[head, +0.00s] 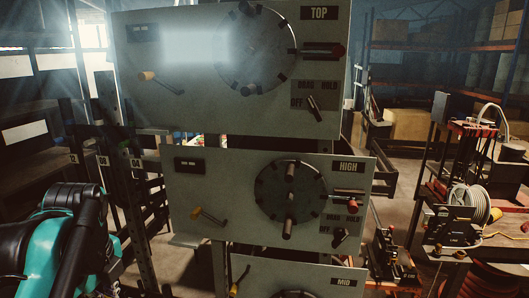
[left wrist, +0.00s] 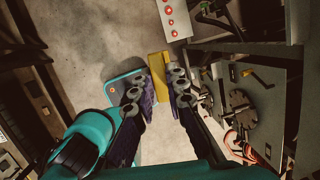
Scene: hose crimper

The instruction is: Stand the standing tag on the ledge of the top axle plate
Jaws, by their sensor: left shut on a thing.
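A yellow tag (left wrist: 158,74) is between the fingertips of my left gripper (left wrist: 160,90) in the left wrist view. The gripper is shut on it, and the fingers hide its lower part. In the head view my left arm is at the lower left; neither its fingertips nor the tag can be made out there. The top axle plate (head: 175,105) is the grey panel marked TOP, with a round disc (head: 254,48) and a dark red bar right of it. I cannot clearly pick out its ledge. My right gripper is in neither view.
The HIGH plate (head: 245,220) is below the top one, and the MID plate (head: 310,280) lower still. Yellow-ended handles (head: 150,77) and switch levers stick out of the plates. A dark post (head: 141,195) stands left of them. A cart with a hose reel (head: 470,205) is at right.

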